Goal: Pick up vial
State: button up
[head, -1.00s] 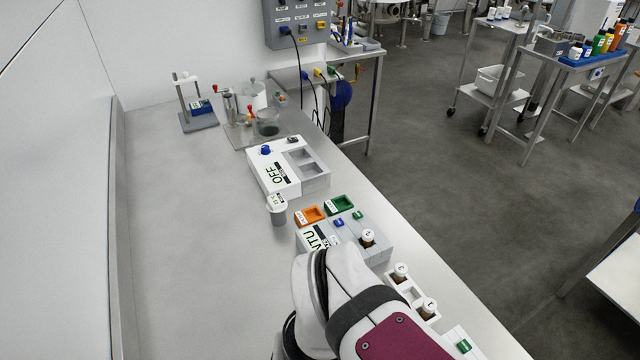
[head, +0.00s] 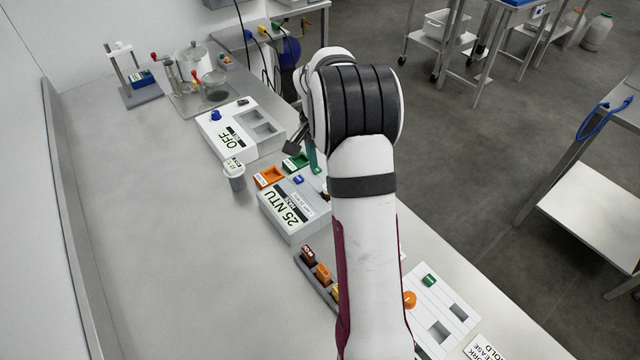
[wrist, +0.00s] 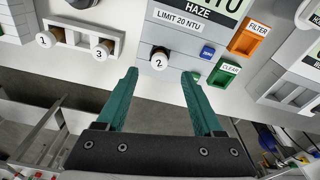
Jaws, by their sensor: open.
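A vial with a white cap marked 2 (wrist: 160,58) stands in the grey haze meter (wrist: 172,40) in the wrist view. My gripper (wrist: 160,76) has two teal fingers spread apart. Their tips are either side of the vial's cap and a little short of it in the picture; nothing is held. My arm hides most of that side and the vial there. Vials 1 (wrist: 46,40) and 3 (wrist: 103,49) sit in a white rack (wrist: 78,37).
An orange FILTER tray (wrist: 248,36) and a green CLEAR tray (wrist: 223,72) adjoin the meter. The bench's left side is clear. The bench edge drops off on the right.

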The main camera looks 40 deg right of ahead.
jog(key=f, duration=0.2)
jog(key=d+f, duration=0.1)
jog(key=f, duration=0.5)
jog(key=shift+w+d+f, duration=0.1)
jog(key=shift+w+d, duration=0.05)
jog(key=shift+d, duration=0.05)
grip_shut()
